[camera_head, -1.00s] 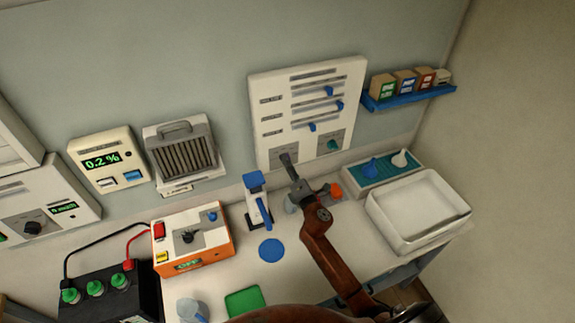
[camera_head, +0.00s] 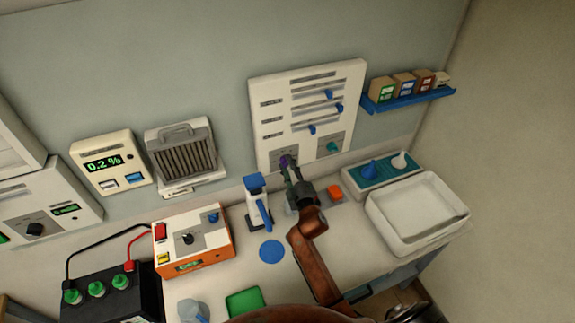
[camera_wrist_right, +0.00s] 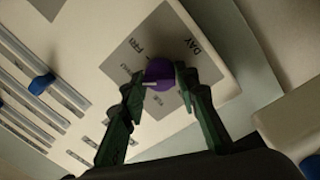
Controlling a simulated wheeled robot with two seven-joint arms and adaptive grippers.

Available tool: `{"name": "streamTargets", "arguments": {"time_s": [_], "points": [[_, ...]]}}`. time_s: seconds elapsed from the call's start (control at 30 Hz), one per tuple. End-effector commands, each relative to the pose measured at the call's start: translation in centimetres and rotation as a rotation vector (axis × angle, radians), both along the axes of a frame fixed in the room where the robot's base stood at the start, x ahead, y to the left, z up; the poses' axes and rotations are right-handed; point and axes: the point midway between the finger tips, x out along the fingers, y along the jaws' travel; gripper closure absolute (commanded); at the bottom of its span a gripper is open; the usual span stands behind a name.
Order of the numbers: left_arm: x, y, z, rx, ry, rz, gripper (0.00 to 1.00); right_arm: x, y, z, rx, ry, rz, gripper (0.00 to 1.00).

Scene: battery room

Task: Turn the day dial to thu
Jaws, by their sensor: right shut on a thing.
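The day dial (camera_wrist_right: 159,74) is a purple knob on a grey square plate marked DAY, with FRI readable beside it in the right wrist view. Its other labels are too small or hidden to read surely. In the head view the dial (camera_head: 284,161) sits at the lower left of the white wall panel (camera_head: 262,92). My right gripper (camera_wrist_right: 158,84) has its two green fingers on either side of the knob and is shut on it. In the head view this gripper (camera_head: 288,170) reaches up to the dial. My left gripper is not in view.
The panel also has blue sliders (camera_head: 339,108) and a teal knob (camera_head: 332,147). Below stand a blue-and-white lever device (camera_head: 256,190), an orange block (camera_head: 335,192), a teal-topped tray (camera_head: 355,176) and a white bin (camera_head: 455,222). An orange box (camera_head: 222,250) stands left.

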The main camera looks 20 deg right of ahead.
Motion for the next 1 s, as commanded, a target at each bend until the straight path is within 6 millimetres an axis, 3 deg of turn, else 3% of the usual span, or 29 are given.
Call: {"name": "streamTargets", "arguments": {"time_s": [0.3, 0.8, 0.83, 1.0], "points": [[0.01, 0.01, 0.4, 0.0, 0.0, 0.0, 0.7, -0.03, -0.06, -0.23, 0.111, -0.002, -0.002, 0.96], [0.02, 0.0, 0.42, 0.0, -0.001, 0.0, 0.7, -0.04, -0.03, -0.31, 0.127, -0.002, -0.001, 0.96], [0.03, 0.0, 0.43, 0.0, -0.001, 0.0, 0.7, -0.04, -0.03, -0.31, 0.127, -0.002, -0.001, 0.71], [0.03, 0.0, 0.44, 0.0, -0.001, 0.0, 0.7, -0.02, -0.01, -0.23, 0.126, -0.003, -0.001, 0.59]]}}
